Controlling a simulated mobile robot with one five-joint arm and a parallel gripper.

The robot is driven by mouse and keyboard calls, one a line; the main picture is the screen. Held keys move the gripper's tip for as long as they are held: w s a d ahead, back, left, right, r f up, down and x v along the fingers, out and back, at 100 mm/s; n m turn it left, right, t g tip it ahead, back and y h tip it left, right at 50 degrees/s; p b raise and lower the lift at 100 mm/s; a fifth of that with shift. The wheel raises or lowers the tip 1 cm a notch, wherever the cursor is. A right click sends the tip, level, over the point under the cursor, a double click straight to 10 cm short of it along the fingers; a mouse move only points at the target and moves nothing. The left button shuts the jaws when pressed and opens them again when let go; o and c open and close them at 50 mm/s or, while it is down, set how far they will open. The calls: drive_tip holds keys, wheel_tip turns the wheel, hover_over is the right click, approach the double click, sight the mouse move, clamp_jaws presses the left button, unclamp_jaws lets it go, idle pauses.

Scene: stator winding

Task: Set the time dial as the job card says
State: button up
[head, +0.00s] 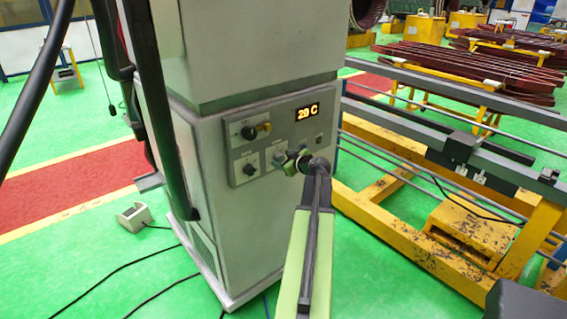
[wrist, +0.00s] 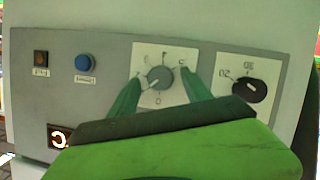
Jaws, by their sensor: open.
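A grey dial (wrist: 159,79) on a white scale plate shows in the wrist view, between the two green fingers of my gripper (wrist: 160,72). Its pointer appears to point to the lower left; its scale marks are too small to read surely. My gripper is open, one finger on each side of the dial; I cannot tell whether they touch it. I cannot read a label naming the time dial. No job card can be made out.
A black knob (wrist: 250,88) sits right of the dial in the wrist view; a blue button (wrist: 85,62) and a dark switch (wrist: 41,64) are left. The display (head: 307,112) reads 20 C. A yellow frame (head: 400,190) with rails stands close on the right.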

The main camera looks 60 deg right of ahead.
drive_tip(key=shift+w, duration=0.1)
clamp_jaws()
drive_tip(key=shift+d, duration=0.2)
idle(0.3)
